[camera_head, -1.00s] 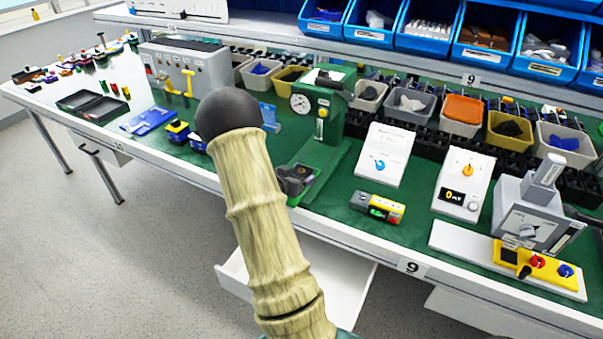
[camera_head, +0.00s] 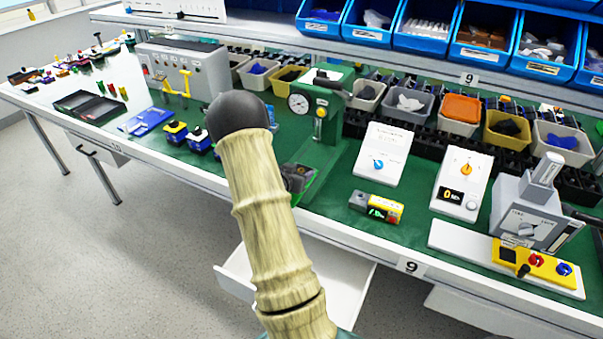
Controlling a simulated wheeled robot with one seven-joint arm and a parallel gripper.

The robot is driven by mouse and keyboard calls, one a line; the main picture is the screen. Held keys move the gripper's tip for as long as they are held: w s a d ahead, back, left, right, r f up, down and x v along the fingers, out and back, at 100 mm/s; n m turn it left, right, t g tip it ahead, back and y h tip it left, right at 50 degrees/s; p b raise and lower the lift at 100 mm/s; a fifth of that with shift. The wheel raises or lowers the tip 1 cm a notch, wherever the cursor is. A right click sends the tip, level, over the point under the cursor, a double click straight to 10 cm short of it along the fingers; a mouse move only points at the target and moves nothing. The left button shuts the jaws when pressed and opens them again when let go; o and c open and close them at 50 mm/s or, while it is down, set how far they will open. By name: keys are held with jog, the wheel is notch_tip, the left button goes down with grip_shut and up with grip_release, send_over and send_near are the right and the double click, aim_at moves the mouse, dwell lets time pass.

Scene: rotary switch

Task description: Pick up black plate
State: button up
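No thing shows clearly as the black plate. A small dark piece (camera_head: 297,177) sits on the base of the green press (camera_head: 322,108), just right of my arm and partly behind it. I cannot tell whether it is the plate. A flat black open case (camera_head: 88,107) lies farther left on the bench. My arm, pale and ribbed with a black rounded end, rises through the middle of the view and hides part of the bench. My gripper's fingers do not show.
The long green-topped bench (camera_head: 335,215) holds a grey control box (camera_head: 185,70), blue-and-yellow blocks (camera_head: 186,135), white dial panels (camera_head: 383,153) and a grey rotary switch unit (camera_head: 527,215). Bins line the back. An open white drawer (camera_head: 340,283) juts out below the bench edge.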

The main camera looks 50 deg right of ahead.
jog(key=shift+w+a, duration=0.15)
jog(key=shift+a, duration=0.05)
notch_tip(320, 180, up, 10)
jog(key=p, duration=0.1)
dwell(0.4)
